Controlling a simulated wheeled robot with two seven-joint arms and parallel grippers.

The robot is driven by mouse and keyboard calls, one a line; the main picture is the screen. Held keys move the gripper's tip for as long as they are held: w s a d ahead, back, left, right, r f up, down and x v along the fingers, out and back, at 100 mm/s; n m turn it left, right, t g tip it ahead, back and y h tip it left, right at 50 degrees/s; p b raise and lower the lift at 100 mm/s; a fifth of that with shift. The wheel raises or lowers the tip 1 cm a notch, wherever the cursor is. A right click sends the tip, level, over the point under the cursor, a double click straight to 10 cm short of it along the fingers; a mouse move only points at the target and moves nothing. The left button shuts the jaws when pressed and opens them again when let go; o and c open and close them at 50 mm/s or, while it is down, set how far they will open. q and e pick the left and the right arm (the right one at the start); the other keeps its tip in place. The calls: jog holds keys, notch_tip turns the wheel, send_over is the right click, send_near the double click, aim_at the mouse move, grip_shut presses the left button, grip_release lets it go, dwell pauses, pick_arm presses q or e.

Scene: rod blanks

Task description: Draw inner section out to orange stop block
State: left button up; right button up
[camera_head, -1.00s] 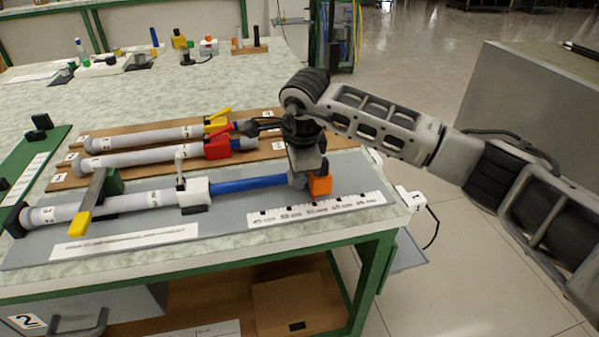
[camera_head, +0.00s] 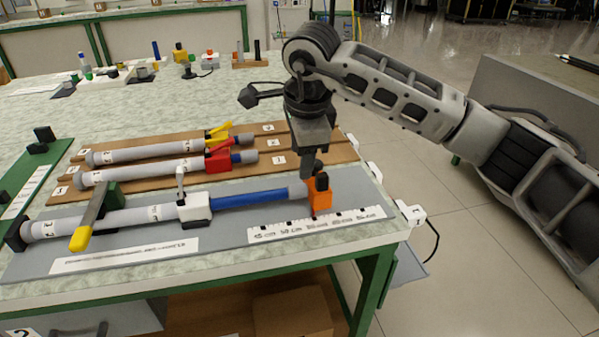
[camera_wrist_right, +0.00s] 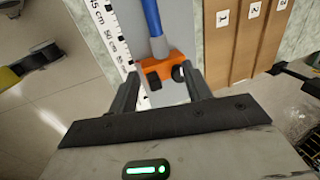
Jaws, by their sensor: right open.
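The blue inner section (camera_head: 250,198) extends from the white collar (camera_head: 194,206) of the grey outer tube (camera_head: 110,221) on the front grey board. Its grey end cap (camera_head: 297,191) sits at the orange stop block (camera_head: 319,197), apparently against it. In the right wrist view the blue inner section (camera_wrist_right: 152,18) and its cap (camera_wrist_right: 159,47) end at the orange stop block (camera_wrist_right: 155,70). My right gripper (camera_head: 312,178) is above the stop block, pointing down. Its fingers (camera_wrist_right: 160,88) are apart and empty. My left gripper is not in view.
A grey lever with a yellow tip (camera_head: 81,238) crosses the outer tube near its left end. A printed scale (camera_head: 315,225) lies in front of the stop block. Two more tubes, with red (camera_head: 218,158) and yellow (camera_head: 218,133) collars, lie behind on brown boards.

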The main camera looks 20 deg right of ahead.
jog(key=v, duration=0.6)
dwell(1.0)
